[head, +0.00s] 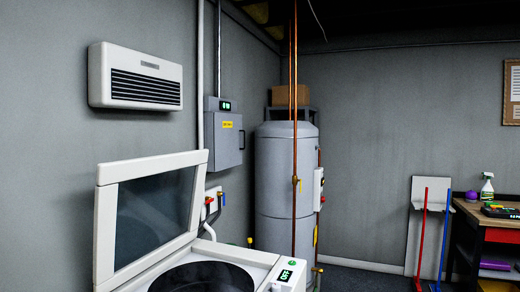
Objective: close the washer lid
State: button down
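The washer (262,262) stands at the bottom, left of the middle, and the frame's lower edge cuts it off. Its lid (104,222), a white frame around a dark see-through panel, stands open and raised on the left side. The dark round drum opening (203,278) shows uncovered beside the lid. A small display (286,275) and a green button sit at the washer's right corner. My gripper is not in this view.
A grey water heater (273,190) with copper pipes stands behind the washer. A wall heater (140,78) and a grey electrical box (224,138) hang on the left wall. A workbench (487,216) stands at the far right, with floor (350,278) visible between.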

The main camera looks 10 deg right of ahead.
aim_at(109, 174)
jog(key=z, duration=0.95)
jog(key=i, duration=4.25)
jog(key=u, duration=4.3)
jog(key=i, duration=0.5)
jog(key=z, duration=0.1)
